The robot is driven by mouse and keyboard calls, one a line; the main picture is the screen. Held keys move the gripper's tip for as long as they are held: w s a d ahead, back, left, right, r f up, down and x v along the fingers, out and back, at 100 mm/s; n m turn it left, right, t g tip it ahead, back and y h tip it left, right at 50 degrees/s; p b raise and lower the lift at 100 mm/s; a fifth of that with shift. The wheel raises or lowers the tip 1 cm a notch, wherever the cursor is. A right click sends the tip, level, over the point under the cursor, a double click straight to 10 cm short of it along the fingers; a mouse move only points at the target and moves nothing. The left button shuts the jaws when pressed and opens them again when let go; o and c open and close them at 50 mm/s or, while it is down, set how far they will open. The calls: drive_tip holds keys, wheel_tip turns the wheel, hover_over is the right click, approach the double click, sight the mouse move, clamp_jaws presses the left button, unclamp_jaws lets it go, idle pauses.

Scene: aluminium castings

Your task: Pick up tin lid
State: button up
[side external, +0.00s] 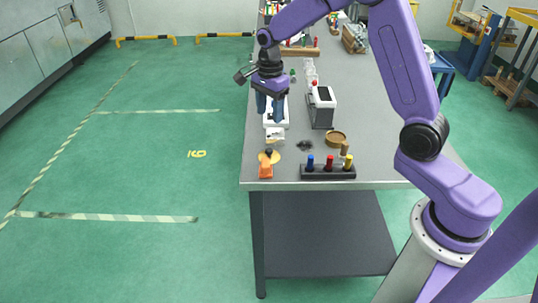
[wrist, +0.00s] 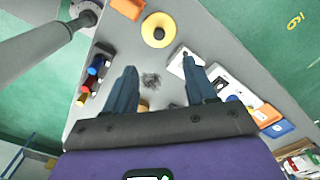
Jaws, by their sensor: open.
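A shallow, round, brownish-gold piece with a raised rim, which looks like the tin lid (side external: 335,138), lies on the table right of centre in the side view. In the wrist view only a tan edge (wrist: 143,104) shows, mostly hidden behind the gripper body. A yellow disc (side external: 276,158) with a dark knob at its middle lies nearer the table's front left; it also shows at the top of the wrist view (wrist: 150,36). My gripper (side external: 270,116) is open and empty, pointing down above the table's left side, left of the lid; its two fingers frame the wrist view (wrist: 160,64).
A dark rack (side external: 327,172) with blue, red and yellow pegs stands at the front edge. An orange piece (side external: 265,170) is beside the yellow disc. A dark wiry clump (side external: 305,145) lies just left of the lid. A grey-black device (side external: 322,107) stands behind it.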

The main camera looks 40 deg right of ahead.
sight(269, 149)
drive_tip(key=f, duration=1.3)
drive_tip(key=shift+a, duration=0.2)
clamp_jaws()
